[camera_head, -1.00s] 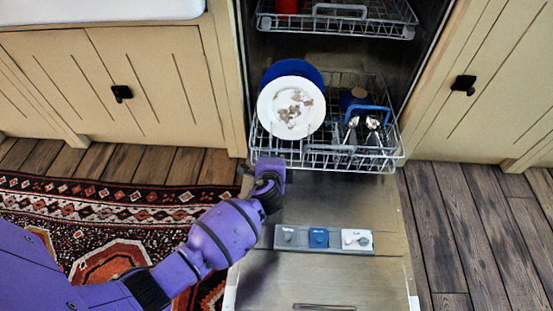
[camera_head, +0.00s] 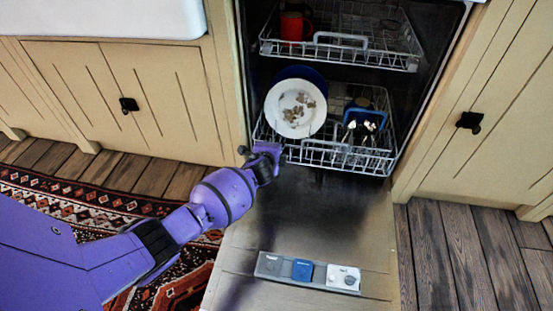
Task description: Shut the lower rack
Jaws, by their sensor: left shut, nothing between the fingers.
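The lower rack (camera_head: 340,158) is a grey wire basket low in the open dishwasher, its front edge at or just over the inner end of the lowered door (camera_head: 310,225). It holds a soiled white plate (camera_head: 296,108), a blue plate (camera_head: 300,73) behind it, and a blue-handled cutlery basket (camera_head: 364,118) with utensils. My left gripper (camera_head: 268,150) is shut and empty at the rack's front left corner; whether it touches the wire I cannot tell. My right gripper is not in view.
The upper rack (camera_head: 343,50) is above, with a red cup (camera_head: 293,26) in it. Cabinets flank the dishwasher. The door lies open in front, with a detergent panel (camera_head: 308,272) on it. A patterned rug (camera_head: 75,205) is at the left.

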